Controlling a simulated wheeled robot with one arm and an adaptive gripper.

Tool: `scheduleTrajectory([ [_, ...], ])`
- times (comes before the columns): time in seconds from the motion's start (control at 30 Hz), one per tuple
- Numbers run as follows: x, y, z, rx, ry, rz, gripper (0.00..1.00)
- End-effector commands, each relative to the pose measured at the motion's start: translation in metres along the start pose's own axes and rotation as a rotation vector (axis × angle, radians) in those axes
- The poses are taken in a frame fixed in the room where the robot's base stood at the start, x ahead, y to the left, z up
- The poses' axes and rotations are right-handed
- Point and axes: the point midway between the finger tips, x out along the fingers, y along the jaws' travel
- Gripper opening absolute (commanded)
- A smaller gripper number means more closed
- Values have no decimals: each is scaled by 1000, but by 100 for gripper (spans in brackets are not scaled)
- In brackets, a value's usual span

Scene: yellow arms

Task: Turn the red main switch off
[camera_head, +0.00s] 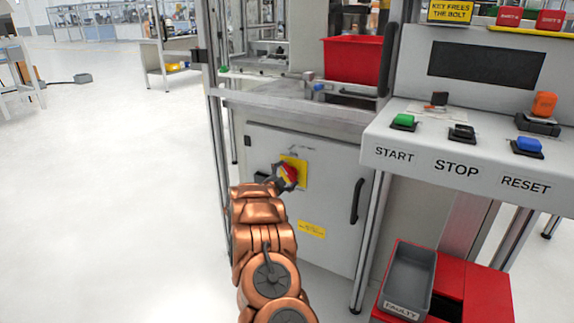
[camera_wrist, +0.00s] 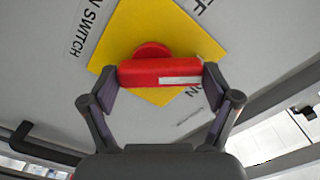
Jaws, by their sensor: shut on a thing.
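The red main switch (camera_head: 289,174) sits on a yellow square plate (camera_head: 301,172) on the white cabinet door, below the worktop. In the wrist view the switch's red handle bar (camera_wrist: 150,72) lies across the yellow plate (camera_wrist: 140,30), with a white stripe at its right end. My gripper (camera_head: 279,178) is at the switch. In the wrist view my gripper's fingers (camera_wrist: 158,92) are closed on the two ends of the handle bar. Labels reading partly "N SWITCH", "FF" and "ON" show around the plate. The fingers partly hide the switch in the head view.
A black door handle (camera_head: 357,201) is on the cabinet's right side. A console (camera_head: 470,150) with START, STOP and RESET buttons juts out at right.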

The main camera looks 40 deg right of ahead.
Motion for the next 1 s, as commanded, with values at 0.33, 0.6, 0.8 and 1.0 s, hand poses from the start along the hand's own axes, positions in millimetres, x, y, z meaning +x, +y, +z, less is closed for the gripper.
scheduleTrajectory([
  [0.33, 1, -4, -3, -296, 1, 3, 53],
  [0.6, 0, 0, 1, -545, -1, 4, 53],
  [0.8, 0, 2, 4, -697, -2, 2, 53],
  [1.0, 0, 3, 5, -804, -2, 2, 53],
])
